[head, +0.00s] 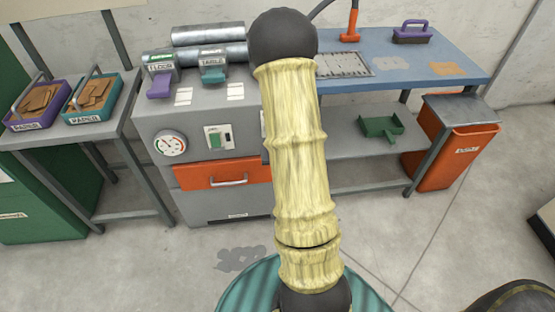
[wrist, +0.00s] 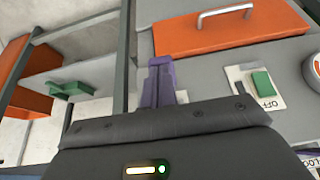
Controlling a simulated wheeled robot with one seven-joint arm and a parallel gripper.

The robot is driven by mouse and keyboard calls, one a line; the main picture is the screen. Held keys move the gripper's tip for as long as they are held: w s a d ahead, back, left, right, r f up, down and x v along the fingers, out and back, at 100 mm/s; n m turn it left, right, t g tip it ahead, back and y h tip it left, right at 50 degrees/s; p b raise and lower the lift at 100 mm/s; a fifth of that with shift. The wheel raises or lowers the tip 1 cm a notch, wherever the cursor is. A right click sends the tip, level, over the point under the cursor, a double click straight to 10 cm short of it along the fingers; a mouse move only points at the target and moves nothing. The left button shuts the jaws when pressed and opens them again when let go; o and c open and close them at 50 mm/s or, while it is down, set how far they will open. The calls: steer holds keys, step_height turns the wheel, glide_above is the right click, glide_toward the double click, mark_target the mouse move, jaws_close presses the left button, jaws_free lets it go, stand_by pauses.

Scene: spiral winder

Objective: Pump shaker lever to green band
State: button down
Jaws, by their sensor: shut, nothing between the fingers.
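In the head view, a purple lever (head: 159,87) labelled FLOOR and a teal lever (head: 213,74) labelled TABLE stand on top of the grey machine (head: 245,200). A round gauge (head: 169,146) with coloured bands is on its front; its needle is too small to read surely. My gripper (wrist: 160,64) shows in the wrist view with its purple fingers shut and empty, in front of the machine's right side. It appears apart from both levers. In the head view my arm hides the gripper.
A green switch (head: 214,141) marked OFF and an orange drawer (head: 222,174) are on the machine front. Metal rollers (head: 208,34) lie behind the levers. A blue table (head: 440,70) and an orange bin (head: 455,150) stand right; labelled trays (head: 95,97) stand left.

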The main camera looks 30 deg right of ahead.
steer(key=s+a+r, duration=0.3)
steer(key=s+r, duration=0.3)
steer(key=r, duration=0.1)
steer(key=shift+s+a+r+p, duration=0.25)
steer(key=shift+r+p, duration=0.1)
steer(key=shift+p, duration=0.1)
steer(key=shift+w, duration=0.15)
steer(key=shift+a, duration=0.1)
steer(key=shift+s, duration=0.25)
stand_by(0.3)
